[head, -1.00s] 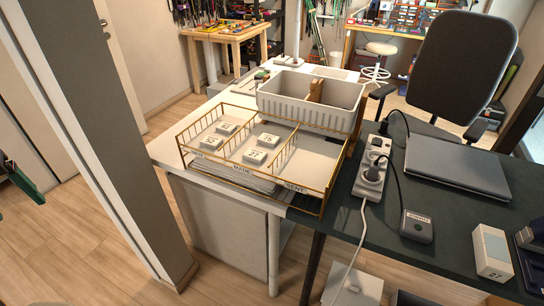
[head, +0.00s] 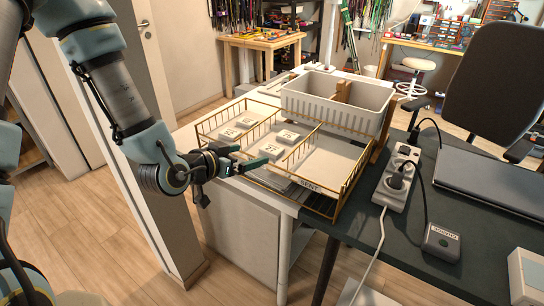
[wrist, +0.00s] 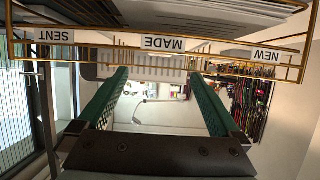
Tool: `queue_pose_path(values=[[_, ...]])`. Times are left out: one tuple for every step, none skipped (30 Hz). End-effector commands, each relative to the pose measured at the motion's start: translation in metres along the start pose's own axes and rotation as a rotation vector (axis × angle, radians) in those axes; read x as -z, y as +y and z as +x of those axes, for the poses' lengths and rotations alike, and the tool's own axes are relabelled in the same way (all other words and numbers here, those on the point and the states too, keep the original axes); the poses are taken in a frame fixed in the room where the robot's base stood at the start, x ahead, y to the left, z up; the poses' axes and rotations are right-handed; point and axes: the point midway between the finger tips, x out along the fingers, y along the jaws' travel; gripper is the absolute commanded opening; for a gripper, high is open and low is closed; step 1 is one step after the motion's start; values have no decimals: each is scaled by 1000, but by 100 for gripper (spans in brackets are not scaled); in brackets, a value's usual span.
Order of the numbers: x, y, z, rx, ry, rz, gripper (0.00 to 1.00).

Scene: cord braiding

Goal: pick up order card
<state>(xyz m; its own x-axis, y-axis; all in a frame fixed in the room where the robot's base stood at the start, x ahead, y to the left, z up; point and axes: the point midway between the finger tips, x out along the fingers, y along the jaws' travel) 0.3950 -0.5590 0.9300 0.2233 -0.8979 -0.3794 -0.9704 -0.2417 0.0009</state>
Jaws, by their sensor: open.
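A gold wire tray (head: 352,178) stands at the corner of the white table, divided into compartments. I cannot tell which, if any, is the order card. The right compartment, labelled SENT (head: 309,186), looks empty. My gripper (head: 262,157) has green fingers, spread apart and empty, at the tray's front edge. In the wrist view my fingers (wrist: 162,75) point toward the tray's front rail, with labels SENT (wrist: 54,36), MADE (wrist: 163,44) and NEW (wrist: 267,55).
A white ribbed bin (head: 335,103) stands behind the tray. A power strip (head: 398,180) with cables, a small grey device (head: 441,242) and a closed laptop (head: 490,180) lie on the dark desk.

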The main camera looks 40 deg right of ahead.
Motion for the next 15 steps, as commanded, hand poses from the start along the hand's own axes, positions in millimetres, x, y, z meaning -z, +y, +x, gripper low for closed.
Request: queue_pose_path(values=[[-6, -1, 6, 1, 3, 4, 100], [-6, -1, 8, 1, 4, 4, 100], [-6, -1, 9, 2, 3, 3, 100], [-6, -2, 11, 2, 2, 3, 100], [-6, -2, 12, 3, 2, 2, 100], [-6, -2, 14, 3, 2, 3, 100], [-6, -1, 15, 3, 2, 3, 100], [-6, -1, 16, 3, 2, 3, 100], [-6, -1, 18, 2, 1, 2, 100], [-6, -1, 19, 3, 1, 2, 100], [-6, -1, 20, 3, 1, 3, 100], [-5, -1, 21, 4, 0, 3, 100], [-5, -1, 22, 4, 0, 3, 100], [-5, 0, 22, 4, 0, 2, 100], [-1, 0, 28, 2, -3, -2, 100]])
